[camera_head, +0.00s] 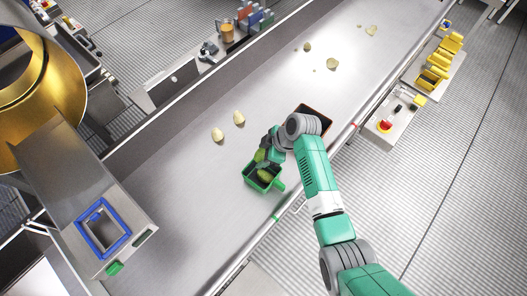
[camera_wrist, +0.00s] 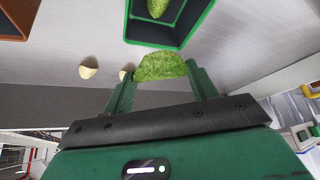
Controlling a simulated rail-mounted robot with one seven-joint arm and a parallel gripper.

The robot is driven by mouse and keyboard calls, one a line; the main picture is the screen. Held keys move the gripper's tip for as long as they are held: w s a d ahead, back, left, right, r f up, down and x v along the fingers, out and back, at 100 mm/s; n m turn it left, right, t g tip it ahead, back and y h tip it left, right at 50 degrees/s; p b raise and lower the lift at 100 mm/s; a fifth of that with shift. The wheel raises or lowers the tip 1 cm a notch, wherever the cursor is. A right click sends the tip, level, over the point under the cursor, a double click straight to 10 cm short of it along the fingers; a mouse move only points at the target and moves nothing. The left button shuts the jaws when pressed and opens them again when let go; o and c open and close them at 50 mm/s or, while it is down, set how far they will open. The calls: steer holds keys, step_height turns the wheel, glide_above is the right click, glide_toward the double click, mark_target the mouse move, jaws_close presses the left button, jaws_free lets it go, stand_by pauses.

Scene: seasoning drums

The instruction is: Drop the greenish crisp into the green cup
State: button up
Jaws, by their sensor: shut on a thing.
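My gripper (camera_wrist: 161,69) is shut on a greenish, rough-textured crisp (camera_wrist: 162,66), which spans the gap between its two fingers. In the head view my gripper (camera_head: 264,155) is just above and behind the green cup (camera_head: 256,184). The cup also shows at the top of the wrist view (camera_wrist: 155,44), partly cut off by the frame edge. Another greenish crisp (camera_wrist: 158,7) lies inside the cup and also shows in the head view (camera_head: 265,177). The held crisp is partly hidden by the gripper in the head view.
A dark box with an orange-brown rim (camera_head: 317,109) stands beside the cup, partly behind my arm. Two pale crisps (camera_head: 218,135) (camera_head: 239,118) lie on the metal belt (camera_head: 180,190). Several more lie farther up. A golden drum (camera_head: 60,80) stands at left.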

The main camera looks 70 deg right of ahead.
steer(key=shift+f, duration=0.6)
steer(key=shift+r, duration=0.1)
steer(key=o, duration=0.7)
steer(key=shift+r, duration=0.1)
steer(key=v, duration=0.7)
steer(key=shift+s+r, duration=0.25)
steer(key=shift+w, duration=0.1)
